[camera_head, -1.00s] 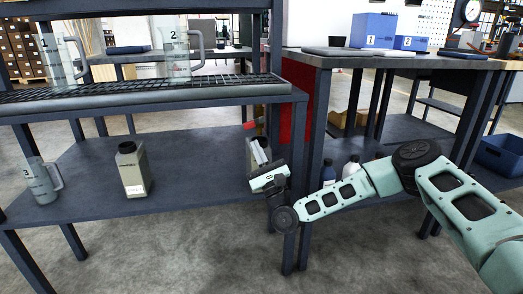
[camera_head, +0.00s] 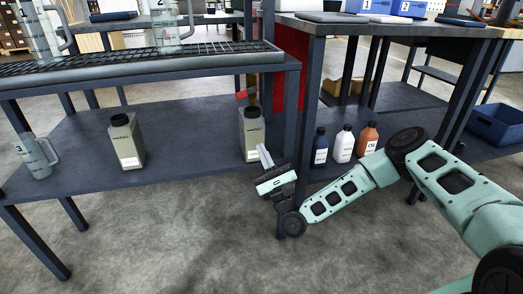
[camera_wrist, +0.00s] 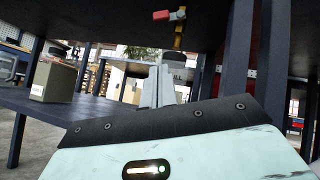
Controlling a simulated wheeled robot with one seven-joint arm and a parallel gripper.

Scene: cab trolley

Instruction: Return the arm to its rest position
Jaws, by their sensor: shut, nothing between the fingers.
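My gripper (camera_head: 265,156) is in front of the left trolley's lower shelf, with its fingers pointing up and toward the shelf. The fingers are together and empty. In the wrist view my gripper (camera_wrist: 158,88) shows its shut fingers in front of a grey-beige canister, which they partly hide. In the head view this canister (camera_head: 252,133) stands upright on the lower shelf near its right end, just behind the fingertips. I cannot tell whether they touch it. My arm reaches in from the right, bent at the elbow.
A second canister (camera_head: 126,141) and jug 3 (camera_head: 37,156) stand on the lower shelf (camera_head: 80,160). Blue, white and orange bottles (camera_head: 368,139) stand beside my forearm. A trolley post (camera_head: 290,110) is close to my wrist. The floor (camera_head: 200,240) in front is clear.

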